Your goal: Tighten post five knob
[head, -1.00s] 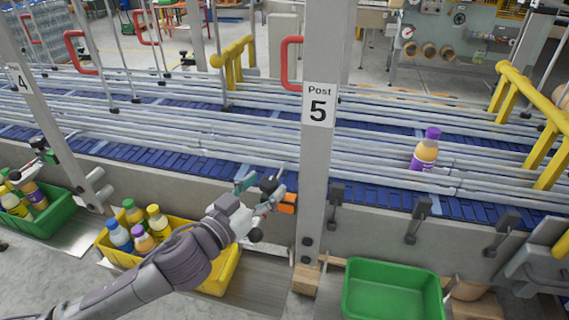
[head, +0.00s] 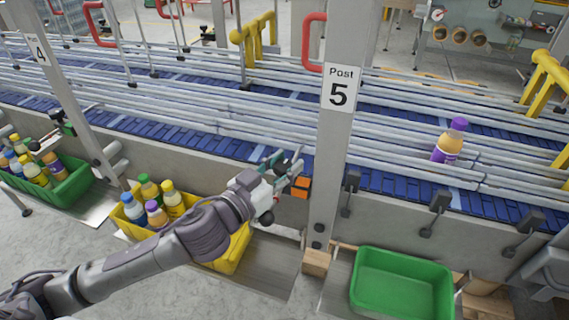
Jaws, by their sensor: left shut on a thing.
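Post five (head: 334,150) is a grey upright at the conveyor's near edge, with a "Post 5" sign (head: 340,88). My left gripper (head: 283,168) is just left of the post, at the rail's height. Its fingers are shut on the post five knob, which they and the hand mostly hide. I cannot tell how far the knob is turned. An orange block (head: 301,187) sits between the fingers and the post. My right gripper is not in view.
A yellow bin (head: 236,253) with bottles is below my left arm. An empty green bin (head: 402,284) stands right of the post. A purple-capped bottle (head: 449,146) stands on the blue conveyor. Post 4 (head: 75,115) and another green bin (head: 78,192) are at left.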

